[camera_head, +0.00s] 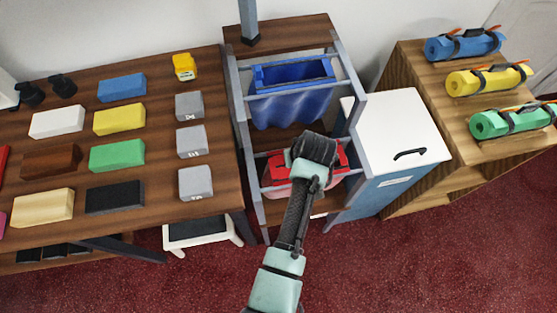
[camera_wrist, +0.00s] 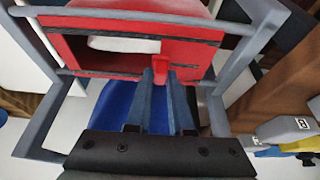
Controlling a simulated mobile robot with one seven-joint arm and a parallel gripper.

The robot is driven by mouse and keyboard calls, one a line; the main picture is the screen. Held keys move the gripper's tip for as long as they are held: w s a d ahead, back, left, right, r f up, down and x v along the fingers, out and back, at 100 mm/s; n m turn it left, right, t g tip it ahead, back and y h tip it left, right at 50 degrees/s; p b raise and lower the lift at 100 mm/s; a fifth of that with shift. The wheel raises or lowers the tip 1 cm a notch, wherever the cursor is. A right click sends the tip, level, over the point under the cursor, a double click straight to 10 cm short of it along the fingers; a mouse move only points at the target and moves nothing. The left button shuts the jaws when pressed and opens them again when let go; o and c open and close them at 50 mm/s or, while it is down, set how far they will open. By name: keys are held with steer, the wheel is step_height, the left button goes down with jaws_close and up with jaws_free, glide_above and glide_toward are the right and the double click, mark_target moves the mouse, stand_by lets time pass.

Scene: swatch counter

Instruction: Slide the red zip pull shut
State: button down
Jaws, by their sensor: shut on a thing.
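The red zip bag (camera_head: 275,168) hangs in the grey metal frame, partly hidden behind my arm in the head view. In the wrist view the red bag (camera_wrist: 85,50) fills the upper middle, with dark zip edges along two sides of its top. The red zip pull (camera_wrist: 160,63) is a small block at the near zip edge, right of the middle of the bag. My gripper (camera_wrist: 162,78) is shut on the pull, one finger on either side. In the head view my gripper (camera_head: 316,150) is over the red bag.
Grey rails (camera_wrist: 130,14) of the frame run around the bag, close to my gripper. A blue bag (camera_head: 292,95) hangs behind the red one. A white-topped cabinet (camera_head: 395,125) stands to the right. The left table (camera_head: 160,185) holds several coloured blocks.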

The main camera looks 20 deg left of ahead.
steer(key=w+d+b, duration=0.1)
steer(key=w+d, duration=0.1)
steer(key=d, duration=0.1)
steer(key=w+d+b, duration=0.1)
steer(key=w+d, duration=0.1)
steer(key=d, duration=0.1)
steer(key=w+d+b, duration=0.1)
steer(key=w+d, duration=0.1)
steer(key=d, duration=0.1)
steer(key=shift+w+d+f+b, duration=0.1)
steer(key=shift+w+d+b, duration=0.1)
steer(key=shift+d+b, duration=0.15)
steer(key=shift+w+d, duration=0.3)
steer(key=shift+d, duration=0.1)
steer(key=shift+r, duration=0.2)
steer(key=c, duration=0.8)
jaws_free()
steer(key=shift+w+d+f, duration=0.1)
steer(key=v, duration=1.3)
